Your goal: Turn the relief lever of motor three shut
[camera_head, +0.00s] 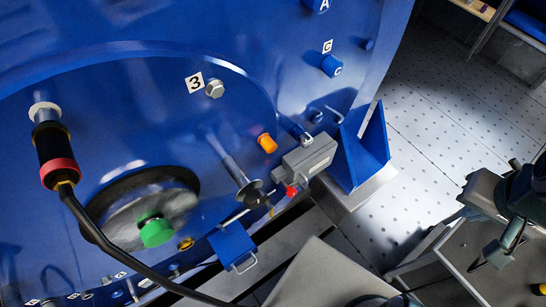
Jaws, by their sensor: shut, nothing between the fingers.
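Motor three is a big blue housing (110,75) with a white label "3" (194,83) beside a grey hex bolt. Which fitting on it is the relief lever I cannot tell for sure. A grey rod with a dark disc (250,190) and a small yellowish tip sticks out at the lower right of the round face. An orange knob (267,143) sits above it. A grey box (310,155) with a red button (291,192) is to its right. My gripper is not in view.
A black cable hangs from a black-and-red plug (57,155) across the lower left. A green knob (156,232) sits on a dark disc. A blue bracket (362,145) juts out at right. A bench with dark green equipment (515,200) stands at right; perforated floor (445,130) lies between.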

